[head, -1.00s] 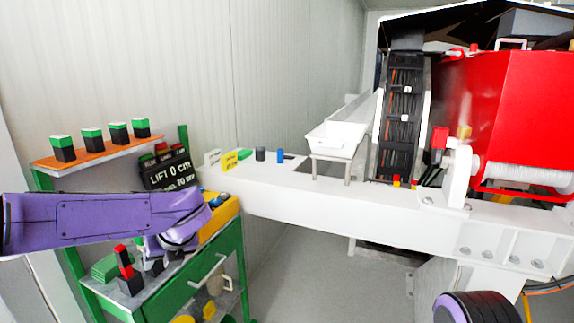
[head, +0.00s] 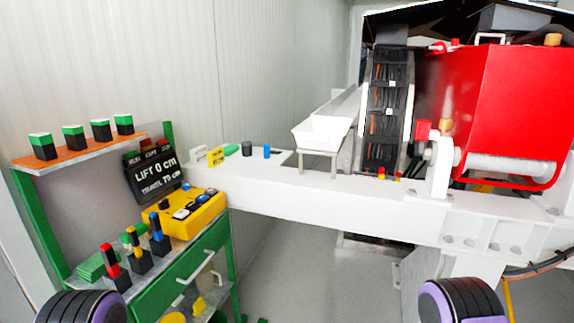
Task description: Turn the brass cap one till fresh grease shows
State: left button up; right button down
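A small brass-coloured piece (head: 446,126) shows beside a red block (head: 424,131), just above the white bracket on the pump side. Another brass-coloured piece (head: 553,40) sits on top of the big red housing (head: 515,110). Both are small, and I cannot tell which is the brass cap one; no grease can be made out. Only rounded black and purple joints of my two arms show, at the bottom left and bottom right. Neither gripper is in view.
Grey floor (head: 300,275) lies open below.

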aim_at(446, 124)
jog(key=z, duration=1.4)
